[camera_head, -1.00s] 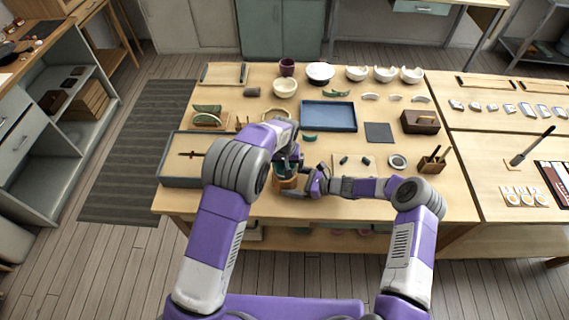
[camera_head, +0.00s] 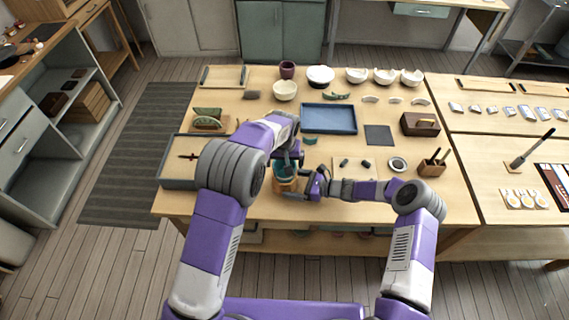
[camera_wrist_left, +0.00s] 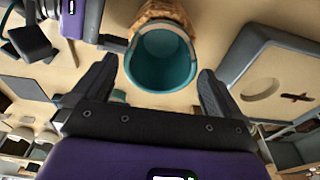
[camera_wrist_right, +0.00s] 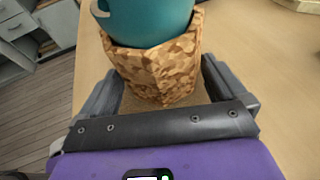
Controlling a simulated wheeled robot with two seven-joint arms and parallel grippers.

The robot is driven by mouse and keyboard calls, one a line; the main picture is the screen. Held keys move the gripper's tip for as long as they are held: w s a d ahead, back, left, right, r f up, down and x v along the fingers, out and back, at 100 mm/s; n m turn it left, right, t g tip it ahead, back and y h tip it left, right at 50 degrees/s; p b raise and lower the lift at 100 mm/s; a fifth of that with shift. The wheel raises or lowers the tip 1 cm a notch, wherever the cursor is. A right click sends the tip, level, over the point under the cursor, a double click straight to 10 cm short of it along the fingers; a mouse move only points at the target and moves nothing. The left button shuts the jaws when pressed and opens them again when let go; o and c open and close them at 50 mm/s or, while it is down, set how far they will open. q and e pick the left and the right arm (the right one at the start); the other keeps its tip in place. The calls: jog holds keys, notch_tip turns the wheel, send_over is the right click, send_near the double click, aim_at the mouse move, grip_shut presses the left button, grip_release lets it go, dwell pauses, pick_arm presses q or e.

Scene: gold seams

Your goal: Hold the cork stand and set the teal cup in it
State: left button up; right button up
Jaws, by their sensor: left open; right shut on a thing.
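The teal cup (camera_wrist_right: 150,20) stands in the top of the cork stand (camera_wrist_right: 165,72), its lower part hidden inside the cork rim. In the left wrist view I look into the cup's open mouth (camera_wrist_left: 165,62), with cork (camera_wrist_left: 160,12) behind it. In the head view the cup (camera_head: 285,169) and stand (camera_head: 284,186) are near the table's front edge. My right gripper (camera_wrist_right: 160,78) is shut on the cork stand, one finger on each side. My left gripper (camera_wrist_left: 157,70) is open above the cup, its fingers apart from the cup's wall.
A grey-rimmed tray (camera_head: 178,183) lies left of the stand. A blue tray (camera_head: 329,107) and dark mat (camera_head: 379,134) lie behind to the right. Bowls, including a cream one (camera_head: 285,90), stand at the back. A wooden pen holder (camera_head: 432,168) is at the right.

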pick_arm(q)
jog(key=shift+r, duration=1.5)
